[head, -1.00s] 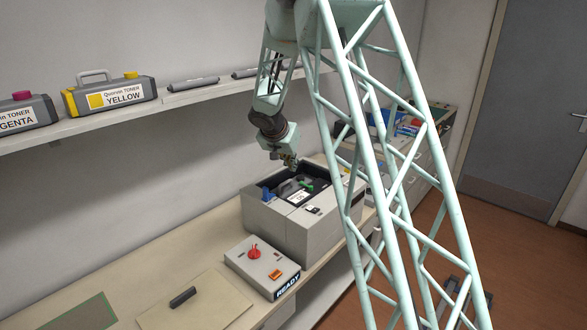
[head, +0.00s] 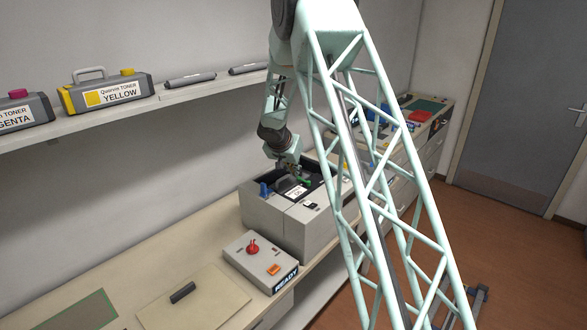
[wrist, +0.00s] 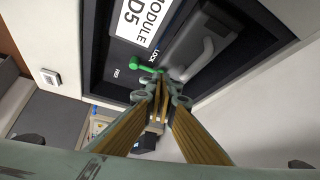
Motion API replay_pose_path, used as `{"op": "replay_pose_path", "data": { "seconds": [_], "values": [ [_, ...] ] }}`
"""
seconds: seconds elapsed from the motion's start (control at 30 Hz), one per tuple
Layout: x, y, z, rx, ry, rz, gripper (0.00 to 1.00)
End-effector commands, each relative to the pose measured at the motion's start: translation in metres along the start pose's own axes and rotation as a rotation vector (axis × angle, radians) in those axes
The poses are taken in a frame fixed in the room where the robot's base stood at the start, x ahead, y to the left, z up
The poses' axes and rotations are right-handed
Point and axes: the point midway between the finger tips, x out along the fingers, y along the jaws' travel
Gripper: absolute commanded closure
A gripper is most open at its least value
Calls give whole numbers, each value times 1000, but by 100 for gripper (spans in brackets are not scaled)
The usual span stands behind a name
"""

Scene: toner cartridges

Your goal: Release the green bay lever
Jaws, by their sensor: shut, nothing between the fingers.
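The green bay lever (wrist: 146,67) is in the wrist view, in the dark recess of the grey machine (head: 290,220), between printed words LOCK and FREE. Its round knob is at the left; its other end lies by my fingertips. In the head view the lever (head: 304,181) is a small green spot. My gripper (wrist: 167,82) is shut and empty, its tips close beside the lever. I cannot tell whether they touch it. In the head view my gripper (head: 287,168) is down at the recess.
A white label reading MODULE D5 (wrist: 142,20) and a grey handle (wrist: 199,60) lie beside the lever. The recess walls surround my gripper. A box with a red knob (head: 253,249) and a READY sign stands in front. Toner cartridges (head: 107,92) sit on the shelf above.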

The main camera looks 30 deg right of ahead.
Motion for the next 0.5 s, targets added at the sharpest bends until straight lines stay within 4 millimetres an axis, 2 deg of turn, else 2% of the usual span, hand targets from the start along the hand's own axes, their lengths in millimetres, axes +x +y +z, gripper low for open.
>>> {"op": "replay_pose_path", "data": {
  "seconds": [0.2,0.5],
  "values": [
    [20,0,0,-1,-1,1,100],
    [37,0,0,-1,0,1,100]
  ]
}}
